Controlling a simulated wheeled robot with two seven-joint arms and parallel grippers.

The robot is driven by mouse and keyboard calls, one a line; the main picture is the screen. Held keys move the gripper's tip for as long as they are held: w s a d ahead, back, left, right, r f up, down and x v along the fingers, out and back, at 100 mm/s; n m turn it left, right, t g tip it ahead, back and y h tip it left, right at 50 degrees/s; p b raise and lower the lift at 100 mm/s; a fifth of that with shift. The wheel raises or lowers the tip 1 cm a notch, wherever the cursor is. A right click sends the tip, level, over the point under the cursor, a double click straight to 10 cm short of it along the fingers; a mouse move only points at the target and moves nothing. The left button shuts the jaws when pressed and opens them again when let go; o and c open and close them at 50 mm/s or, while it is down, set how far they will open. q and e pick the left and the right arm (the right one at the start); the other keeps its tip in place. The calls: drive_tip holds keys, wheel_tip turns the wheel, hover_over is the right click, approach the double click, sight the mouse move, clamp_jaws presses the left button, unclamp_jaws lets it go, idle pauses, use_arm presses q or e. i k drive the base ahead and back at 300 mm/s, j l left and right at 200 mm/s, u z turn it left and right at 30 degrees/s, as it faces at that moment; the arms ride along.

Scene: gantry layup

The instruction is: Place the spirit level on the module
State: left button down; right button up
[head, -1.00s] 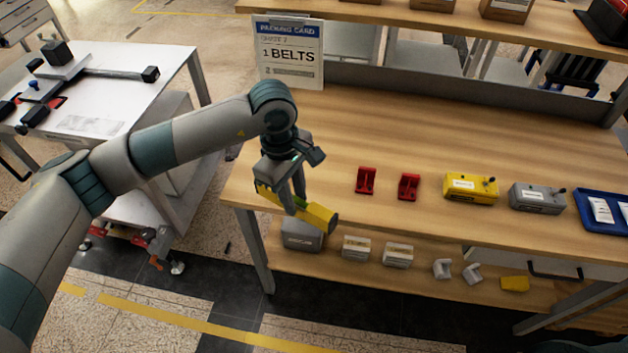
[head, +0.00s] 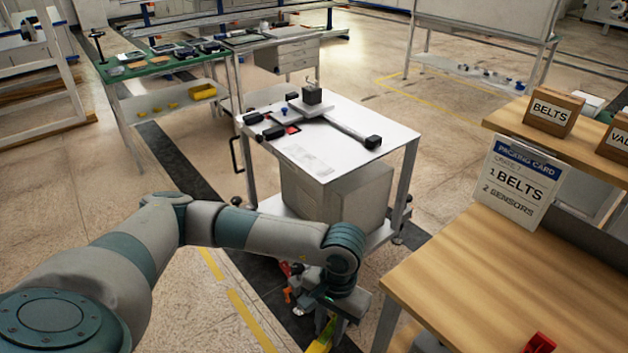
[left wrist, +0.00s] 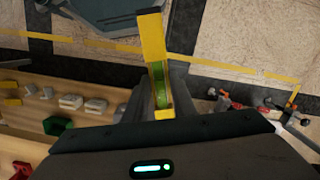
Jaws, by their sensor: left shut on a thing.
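The yellow spirit level (head: 321,340) with a green vial is held in my left gripper (head: 336,322), low at the bottom edge of the head view. In the left wrist view the level (left wrist: 153,38) points away between the two fingers, which are shut on it. The gantry module (head: 345,131) lies on the white-topped table (head: 312,163) beyond and above the gripper, well apart from the level. It has a dark rail and a black block (head: 312,95) on a grey plate. My right gripper is not in view.
A wooden packing bench (head: 470,270) with a packing card (head: 517,183) stands at the right, close to my left gripper. A grey cabinet (head: 335,197) sits under the white table. A green-topped bench (head: 165,66) stands behind. Floor is free at the left.

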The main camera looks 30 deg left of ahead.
sight(307, 159)
drive_tip(key=i+j+z, duration=0.35)
drive_tip(key=j, duration=1.35)
drive_tip(key=j+z, duration=0.35)
drive_tip(key=j, duration=1.35)
